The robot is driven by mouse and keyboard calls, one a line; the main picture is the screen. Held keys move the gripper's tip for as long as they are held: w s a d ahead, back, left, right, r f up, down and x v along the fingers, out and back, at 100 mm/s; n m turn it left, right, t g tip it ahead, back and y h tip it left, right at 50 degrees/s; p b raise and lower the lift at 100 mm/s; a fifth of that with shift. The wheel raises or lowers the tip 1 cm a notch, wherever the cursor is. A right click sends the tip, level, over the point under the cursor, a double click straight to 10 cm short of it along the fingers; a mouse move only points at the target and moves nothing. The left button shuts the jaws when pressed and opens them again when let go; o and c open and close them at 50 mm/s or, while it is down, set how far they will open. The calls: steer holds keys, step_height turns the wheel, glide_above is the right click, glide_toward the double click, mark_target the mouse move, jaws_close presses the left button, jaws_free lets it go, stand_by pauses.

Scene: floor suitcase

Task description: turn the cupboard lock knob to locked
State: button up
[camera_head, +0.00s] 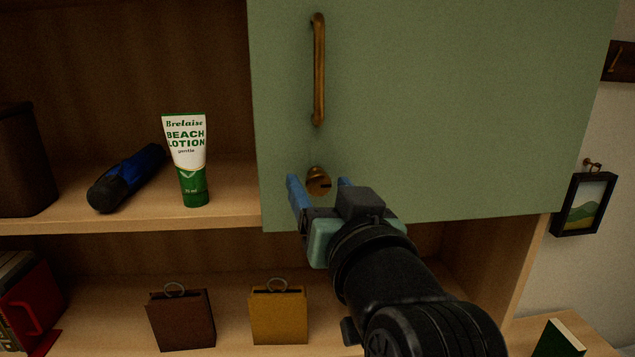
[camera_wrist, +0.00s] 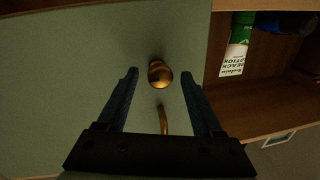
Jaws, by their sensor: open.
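A brass lock knob (camera_head: 318,181) with a dark slot sits low on the green cupboard door (camera_head: 440,110), below a long brass handle (camera_head: 319,70). The door looks shut. My gripper (camera_head: 319,183) is open in front of the door, with one blue finger on each side of the knob in the head view. In the wrist view the knob (camera_wrist: 159,74) lies just past and between the open fingertips (camera_wrist: 161,77), and nothing is held. The handle (camera_wrist: 163,119) also shows between the fingers there. I cannot tell whether either finger touches the knob.
A beach lotion tube (camera_head: 187,160) and a blue-black cylindrical item (camera_head: 127,178) stand and lie on the open shelf left of the door. Brown (camera_head: 182,320) and yellow (camera_head: 279,316) boxes with rings are below. A framed picture (camera_head: 584,204) hangs at right.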

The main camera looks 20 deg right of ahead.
jaws_close()
stand_by(0.3)
steer(key=n, duration=0.3)
steer(key=shift+r+p, duration=0.15)
steer(key=shift+p, duration=0.15)
steer(key=n+g, duration=0.1)
steer(key=n, duration=0.4)
steer(key=shift+a+h, duration=0.1)
steer(key=shift+h, duration=0.3)
steer(key=n, duration=0.4)
steer(key=shift+g+h, duration=0.3)
steer(key=shift+g, duration=0.1)
steer(key=shift+a+n+h+b, duration=0.1)
steer(key=shift+n+h+b, duration=0.3)
steer(key=shift+n, duration=1.7)
